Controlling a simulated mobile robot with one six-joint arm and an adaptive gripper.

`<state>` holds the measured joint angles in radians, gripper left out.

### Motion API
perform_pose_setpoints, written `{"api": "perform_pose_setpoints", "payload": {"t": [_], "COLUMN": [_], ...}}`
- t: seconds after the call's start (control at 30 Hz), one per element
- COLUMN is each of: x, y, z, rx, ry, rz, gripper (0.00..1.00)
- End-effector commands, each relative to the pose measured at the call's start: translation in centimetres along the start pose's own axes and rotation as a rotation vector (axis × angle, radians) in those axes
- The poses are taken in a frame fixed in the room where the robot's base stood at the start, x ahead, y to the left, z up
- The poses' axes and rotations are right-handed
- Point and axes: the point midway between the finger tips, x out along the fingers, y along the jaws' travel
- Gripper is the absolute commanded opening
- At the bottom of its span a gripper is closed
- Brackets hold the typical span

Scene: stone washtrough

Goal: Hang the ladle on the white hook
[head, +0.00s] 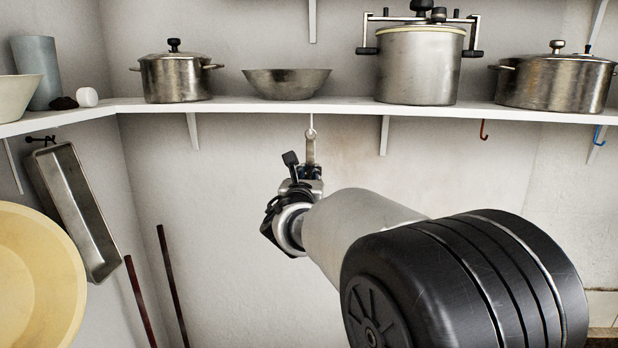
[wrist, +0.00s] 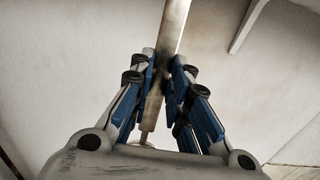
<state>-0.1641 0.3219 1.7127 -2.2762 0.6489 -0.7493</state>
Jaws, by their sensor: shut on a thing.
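The ladle's metal handle (head: 311,152) stands nearly upright below the shelf in the head view. Its upper end meets or overlaps the white hook (head: 311,127) under the shelf; I cannot tell whether the hook passes through it. My gripper (head: 305,172) is shut on the handle, below its top end. In the wrist view the handle (wrist: 174,25) runs up between the blue-sided fingers of my gripper (wrist: 163,75) and out of the top of the picture. The ladle's lower part is mostly hidden behind my gripper and wrist.
The white shelf (head: 345,109) runs above my gripper and carries pots and a bowl (head: 287,84). A shelf bracket (head: 384,135) stands to the right. A red hook (head: 484,130) and a blue hook (head: 599,136) are further right. A metal trough pan (head: 75,210) hangs at left.

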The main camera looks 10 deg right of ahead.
Motion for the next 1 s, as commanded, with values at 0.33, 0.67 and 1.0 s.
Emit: {"api": "perform_pose_setpoints", "payload": {"t": [0.33,0.67,1.0], "x": [-0.01,-0.01,-0.01], "y": [0.0,0.01,0.01], "z": [0.03,0.0,-0.04], "rx": [0.0,0.0,0.0], "ry": [-0.001,0.0,0.001], "rz": [0.0,0.0,0.0], "gripper": [0.27,0.4,0.56]}}
